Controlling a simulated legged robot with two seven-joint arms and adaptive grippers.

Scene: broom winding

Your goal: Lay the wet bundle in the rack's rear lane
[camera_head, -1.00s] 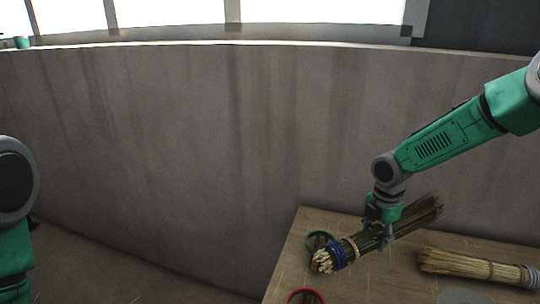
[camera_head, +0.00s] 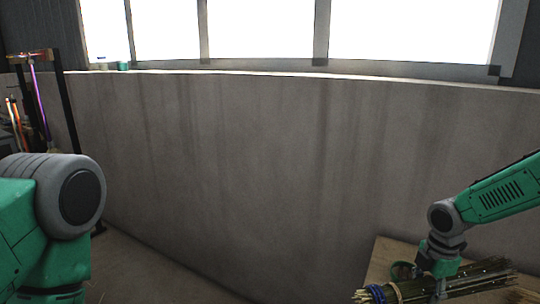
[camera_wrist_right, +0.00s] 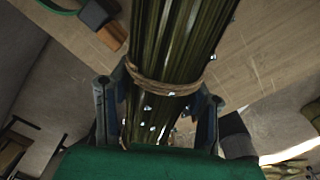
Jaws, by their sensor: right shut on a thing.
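The wet bundle (camera_head: 487,274) is a sheaf of dark green-brown stalks with a blue band near its pale end, at the lower right of the head view. In the right wrist view the bundle (camera_wrist_right: 180,45) has a twine tie and shiny droplets. My right gripper (camera_head: 438,274) is shut around it, with a finger on each side in the right wrist view (camera_wrist_right: 157,95). I cannot tell how far the bundle is above the table. My left arm is at the left of the head view, but its gripper is out of frame. No rack lane can be made out.
A dark upright frame (camera_head: 67,125) with coloured long handles stands far left. A curved grey wall (camera_head: 250,160) runs behind. The floor between is clear.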

